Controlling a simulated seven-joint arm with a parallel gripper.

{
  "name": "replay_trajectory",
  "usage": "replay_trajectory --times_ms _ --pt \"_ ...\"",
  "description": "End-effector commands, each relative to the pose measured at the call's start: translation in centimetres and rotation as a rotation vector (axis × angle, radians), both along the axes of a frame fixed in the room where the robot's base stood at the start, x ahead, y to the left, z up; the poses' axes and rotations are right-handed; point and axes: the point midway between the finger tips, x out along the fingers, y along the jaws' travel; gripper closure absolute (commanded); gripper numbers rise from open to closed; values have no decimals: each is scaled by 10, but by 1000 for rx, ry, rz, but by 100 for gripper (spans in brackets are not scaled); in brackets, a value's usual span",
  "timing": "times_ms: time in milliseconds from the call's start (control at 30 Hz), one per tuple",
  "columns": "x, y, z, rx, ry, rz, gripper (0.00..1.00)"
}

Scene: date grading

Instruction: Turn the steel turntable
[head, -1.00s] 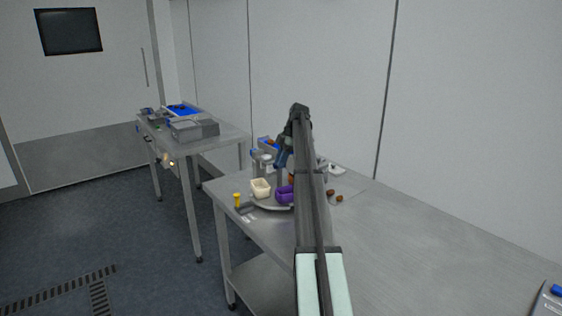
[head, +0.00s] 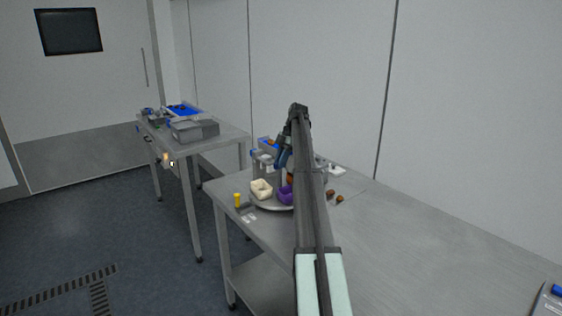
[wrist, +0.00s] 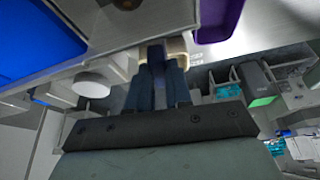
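The steel turntable (head: 272,207) is a round disc near the left end of the front table, partly hidden by my arm. A cream tub (head: 261,191) and a purple tub (head: 285,194) stand on it. My gripper (head: 281,155) points down behind the tubs, and its tips are hidden in the head view. In the wrist view, the fingers of my gripper (wrist: 158,52) are close together and look shut, with nothing visible between them. The purple tub (wrist: 217,20) shows beyond them, and part of the cream tub (wrist: 177,46) is just behind the tips. Contact with the turntable cannot be told.
A yellow object (head: 237,200) stands by the table's left edge. Brown dates (head: 331,195) lie right of my arm. A blue-lined bin (head: 267,146) is behind the turntable. A second steel table (head: 225,137) holds grey boxes. The front table's right side is mostly clear.

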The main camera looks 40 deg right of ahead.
Motion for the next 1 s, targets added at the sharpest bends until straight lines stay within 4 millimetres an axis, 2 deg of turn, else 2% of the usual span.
replay_trajectory --times_ms 33,267,667,1000 --pt "0 0 0 0 0 0 76" --pt "0 0 0 0 0 0 55" --pt "-1 0 0 -1 -1 -47 55" --pt "-4 2 0 0 -2 -328 55"
